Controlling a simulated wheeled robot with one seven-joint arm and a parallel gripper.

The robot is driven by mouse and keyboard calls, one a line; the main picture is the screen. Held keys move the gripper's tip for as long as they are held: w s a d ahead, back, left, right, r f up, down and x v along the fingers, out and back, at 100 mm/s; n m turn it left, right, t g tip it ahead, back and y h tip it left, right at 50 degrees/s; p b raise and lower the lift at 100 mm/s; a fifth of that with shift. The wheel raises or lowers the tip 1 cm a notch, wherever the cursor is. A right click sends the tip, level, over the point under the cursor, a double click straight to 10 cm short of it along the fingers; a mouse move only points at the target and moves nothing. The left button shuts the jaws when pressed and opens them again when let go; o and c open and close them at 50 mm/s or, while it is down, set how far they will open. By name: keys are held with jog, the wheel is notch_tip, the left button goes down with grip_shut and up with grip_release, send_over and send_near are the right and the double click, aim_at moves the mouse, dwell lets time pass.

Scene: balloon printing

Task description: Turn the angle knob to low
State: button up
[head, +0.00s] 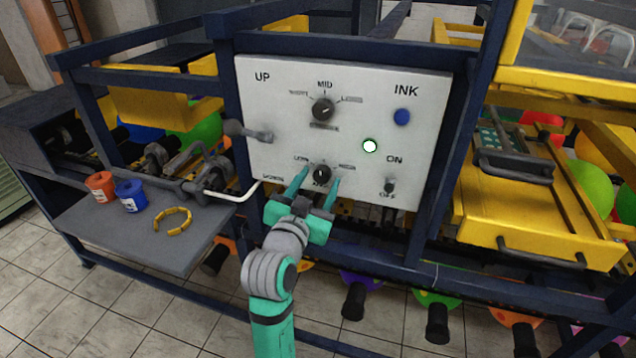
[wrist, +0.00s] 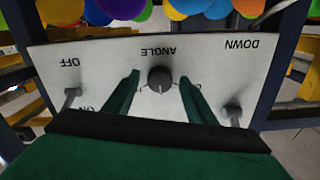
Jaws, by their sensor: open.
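The angle knob (head: 321,172) is a small dark round knob low on the white control panel (head: 290,125). A LOW label shows at its upper left, and another label at its upper right is too blurred to read. My green gripper (head: 320,180) is open at the panel, one finger on each side of the knob. In the wrist view, the knob (wrist: 160,78) shows upside down under the word ANGLE, between the spread fingers of my gripper (wrist: 160,90). Gaps show on both sides.
Above are another knob (head: 323,108) marked MID and a blue INK button (head: 401,116). An ON/OFF switch (head: 389,186) is at right, a lever (head: 248,131) at left. A grey shelf (head: 185,245) holds a red pot (head: 101,186), blue pot (head: 131,196) and yellow ring (head: 172,221).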

jog(key=shift+c, duration=0.6)
jog(key=shift+w, duration=0.1)
jog(key=c, duration=0.9)
jog(key=shift+a+n, duration=0.1)
jog(key=shift+n, duration=0.3)
jog(key=n, duration=0.5)
jog(key=shift+n, duration=0.3)
jog(key=shift+d+n, duration=0.2)
jog(key=shift+n, duration=1)
jog(key=shift+a+n, duration=0.1)
jog(key=shift+n, duration=1.4)
